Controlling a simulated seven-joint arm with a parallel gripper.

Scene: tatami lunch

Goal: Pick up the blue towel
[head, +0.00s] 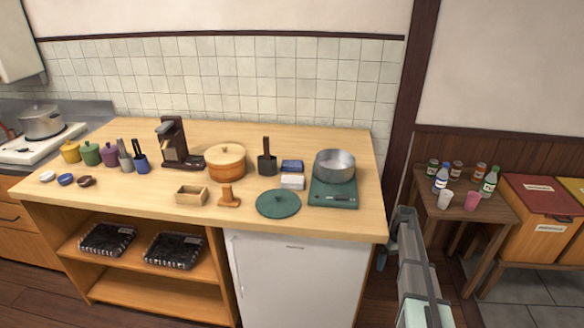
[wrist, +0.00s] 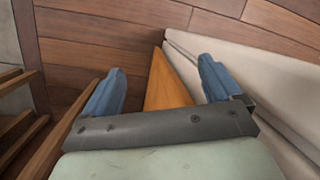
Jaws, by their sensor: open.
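The blue towel (head: 292,166) looks like a small folded blue block on the wooden counter, right of the middle in the head view. It lies just behind a folded white cloth (head: 292,181) and left of the steel pot. My gripper (wrist: 160,82) is open, with its two blue fingers apart and nothing held between them. In the head view the gripper (head: 381,260) is partly hidden by my arm, beside the counter's right front corner, well right of the towel and lower. The towel is not in the wrist view.
A steel pot (head: 334,165) stands on a green scale (head: 333,194) right of the towel. A dark green lid (head: 278,203) lies in front, and a dark handled container (head: 266,163) stands to the left. A side table (head: 468,207) with bottles stands at the right.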

